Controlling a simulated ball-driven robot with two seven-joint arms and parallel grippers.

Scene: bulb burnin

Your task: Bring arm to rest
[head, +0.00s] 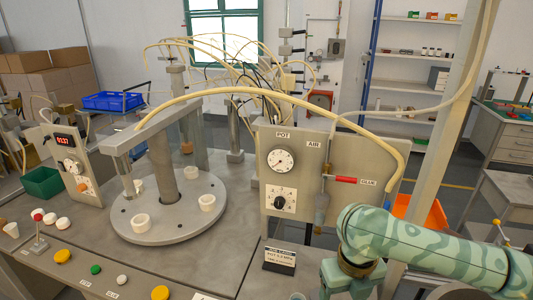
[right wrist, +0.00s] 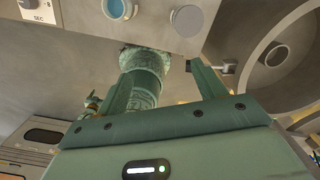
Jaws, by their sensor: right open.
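My right arm comes in from the right edge of the head view, patterned pale green. Its gripper (head: 350,278) hangs over the right part of the bench near the bottom edge, to the right of a small label stand (head: 279,260). Its fingertips are cut off or hidden there. In the right wrist view the green gripper (right wrist: 165,82) has its fingers apart, with nothing seen held. My left arm and gripper do not show.
A grey panel (head: 320,150) with a gauge, a knob and a red-handled valve (head: 345,180) stands just behind my right arm. A round turntable (head: 168,232) with white cups is at left centre. Coloured buttons line the front. An orange bin (head: 435,216) lies beyond the arm.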

